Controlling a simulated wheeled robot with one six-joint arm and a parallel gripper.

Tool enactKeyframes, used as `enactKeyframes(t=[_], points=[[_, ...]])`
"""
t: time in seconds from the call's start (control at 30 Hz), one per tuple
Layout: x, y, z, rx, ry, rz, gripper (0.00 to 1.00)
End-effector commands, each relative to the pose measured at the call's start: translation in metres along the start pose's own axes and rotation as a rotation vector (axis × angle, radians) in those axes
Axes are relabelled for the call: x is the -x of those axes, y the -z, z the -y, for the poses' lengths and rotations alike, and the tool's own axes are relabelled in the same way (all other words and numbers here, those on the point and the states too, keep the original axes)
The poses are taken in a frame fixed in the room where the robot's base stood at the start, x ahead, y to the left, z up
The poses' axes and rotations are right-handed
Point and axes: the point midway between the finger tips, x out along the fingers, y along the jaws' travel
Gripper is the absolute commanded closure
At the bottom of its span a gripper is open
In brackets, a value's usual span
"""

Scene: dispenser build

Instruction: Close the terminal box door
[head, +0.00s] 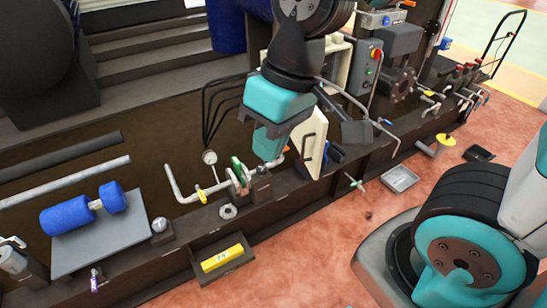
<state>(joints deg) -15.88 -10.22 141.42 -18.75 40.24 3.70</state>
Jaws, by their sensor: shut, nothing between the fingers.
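The terminal box door looks to be the cream panel (312,128) with a black handle, standing upright and swung out just right of my gripper. Cream parts of what seems to be the terminal box (340,62) show behind my arm; most of it is hidden, and I cannot see the hinge. My teal gripper (268,155) points down, left of the panel and close to it. It is shut and empty. I cannot tell whether it touches the panel.
A grey control box (367,68) with coloured buttons stands behind to the right. A pressure gauge (209,157) and bent pipe (183,192) are left of my gripper. A tray with a yellow block (222,258) and a grey tray (400,179) lie in front. Reddish floor there is mostly clear.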

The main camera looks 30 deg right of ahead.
Motion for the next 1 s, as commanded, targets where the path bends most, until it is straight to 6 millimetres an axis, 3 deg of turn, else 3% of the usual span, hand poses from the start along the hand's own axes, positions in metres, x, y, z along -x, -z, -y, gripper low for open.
enactKeyframes(t=[0.03,0.2,0.3,0.43,0.6,0.83,1.0], points=[[-0.023,0.017,-0.022,-0.078,-0.052,0.012,1.0],[-0.09,0.082,-0.117,-0.412,-0.327,0.001,1.0],[-0.128,0.108,-0.169,-0.58,-0.504,-0.029,1.0],[-0.167,0.126,-0.222,-0.74,-0.706,-0.081,1.0],[-0.193,0.134,-0.258,-0.846,-0.871,-0.141,1.0],[-0.205,0.131,-0.278,-0.877,-0.923,-0.161,1.0],[-0.225,0.123,-0.301,-0.877,-0.921,-0.156,1.0]])
